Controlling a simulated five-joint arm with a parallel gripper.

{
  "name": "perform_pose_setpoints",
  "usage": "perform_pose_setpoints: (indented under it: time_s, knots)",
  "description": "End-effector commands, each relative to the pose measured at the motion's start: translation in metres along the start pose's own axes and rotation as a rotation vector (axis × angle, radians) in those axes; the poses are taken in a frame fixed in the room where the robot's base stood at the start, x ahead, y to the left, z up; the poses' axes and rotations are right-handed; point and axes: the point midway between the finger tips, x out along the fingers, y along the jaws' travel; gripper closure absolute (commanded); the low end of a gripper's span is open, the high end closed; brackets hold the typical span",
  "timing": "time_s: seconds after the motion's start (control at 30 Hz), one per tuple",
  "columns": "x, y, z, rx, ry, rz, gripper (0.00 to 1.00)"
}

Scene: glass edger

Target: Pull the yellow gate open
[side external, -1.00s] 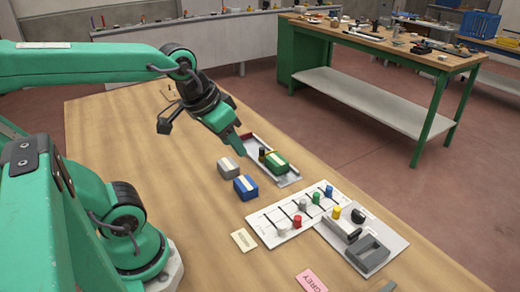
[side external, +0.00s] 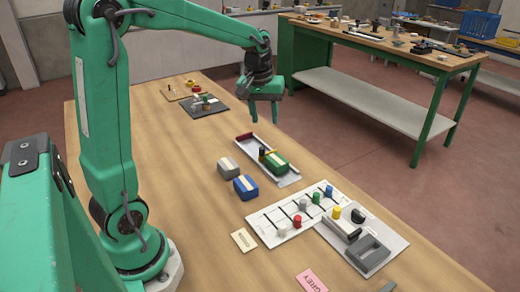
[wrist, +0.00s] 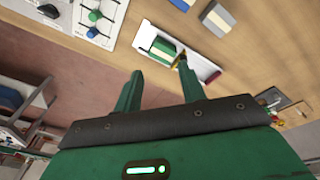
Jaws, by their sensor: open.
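The yellow gate (side external: 267,154) is a thin bar across a white tray (side external: 290,179), with a black knob (side external: 262,151) by it. A green block with a pale stripe (side external: 277,162) lies in the tray beside the gate. In the wrist view the gate (wrist: 183,56) is a small yellow sliver near one fingertip, and the green block (wrist: 163,50) is seen beyond the fingers. My gripper (side external: 263,121) points down, open and empty, above and behind the tray. Its two fingers also show apart in the wrist view (wrist: 162,73).
A grey block (side external: 228,168) and a blue block (side external: 246,187) sit left of the tray. A white board with coloured knobs (side external: 262,226) lies in front. A dark plate with small fittings (side external: 204,106) lies farther back. Bare table is left of the blocks.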

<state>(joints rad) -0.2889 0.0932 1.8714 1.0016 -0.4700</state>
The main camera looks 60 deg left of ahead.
Motion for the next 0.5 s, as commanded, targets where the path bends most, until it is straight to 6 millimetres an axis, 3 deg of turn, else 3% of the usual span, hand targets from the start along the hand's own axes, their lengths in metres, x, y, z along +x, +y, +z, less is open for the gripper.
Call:
perform_pose_setpoints:
  time_s: [0.3, 0.5]
  knots:
    - [0.057, -0.016, -0.056, -0.215, -0.075, -0.057, 0.6]
    - [0.092, -0.031, -0.083, -0.338, -0.114, -0.09, 0.6]
